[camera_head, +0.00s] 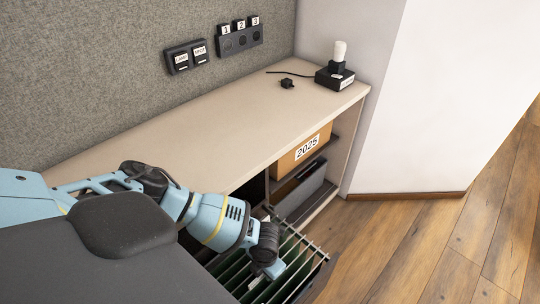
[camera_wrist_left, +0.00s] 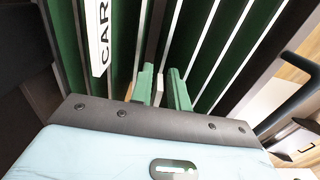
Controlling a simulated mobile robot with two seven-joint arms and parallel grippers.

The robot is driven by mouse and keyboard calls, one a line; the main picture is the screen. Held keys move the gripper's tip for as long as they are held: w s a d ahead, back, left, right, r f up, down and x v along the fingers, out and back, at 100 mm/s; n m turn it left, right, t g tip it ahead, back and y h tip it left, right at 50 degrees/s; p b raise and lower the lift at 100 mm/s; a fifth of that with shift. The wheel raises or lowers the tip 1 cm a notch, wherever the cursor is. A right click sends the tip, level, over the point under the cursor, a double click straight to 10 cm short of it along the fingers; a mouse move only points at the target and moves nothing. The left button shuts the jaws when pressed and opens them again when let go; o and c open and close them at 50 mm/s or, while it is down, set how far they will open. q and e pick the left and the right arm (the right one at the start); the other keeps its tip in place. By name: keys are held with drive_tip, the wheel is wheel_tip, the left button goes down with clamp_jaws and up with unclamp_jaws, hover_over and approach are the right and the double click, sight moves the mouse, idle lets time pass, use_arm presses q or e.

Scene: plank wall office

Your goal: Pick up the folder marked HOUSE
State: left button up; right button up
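Several green hanging folders (camera_head: 236,272) stand upright in a pulled-out drawer under the counter. They also fill the left wrist view (camera_wrist_left: 205,50), seen from above. One white tab (camera_wrist_left: 101,35) at the left reads "CAR", with the rest perhaps cut off. No tab reading HOUSE can be seen, so I cannot tell which folder is that one. My left gripper (camera_head: 273,269) points down at the folder tops. In the left wrist view its two fingers (camera_wrist_left: 162,88) are apart, with a folder edge seemingly between them. My right gripper is out of view.
The counter (camera_head: 215,125) is mostly clear, with a black device (camera_head: 335,78) bearing a white cylinder and a small black object (camera_head: 287,84) at its far end. A box marked 2025 (camera_head: 304,150) stands on a shelf below. Labelled switches (camera_head: 187,56) are on the wall.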

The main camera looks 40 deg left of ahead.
use_arm(q)
drive_tip(key=shift+f, duration=0.4)
clamp_jaws()
drive_tip(key=shift+r, duration=0.1)
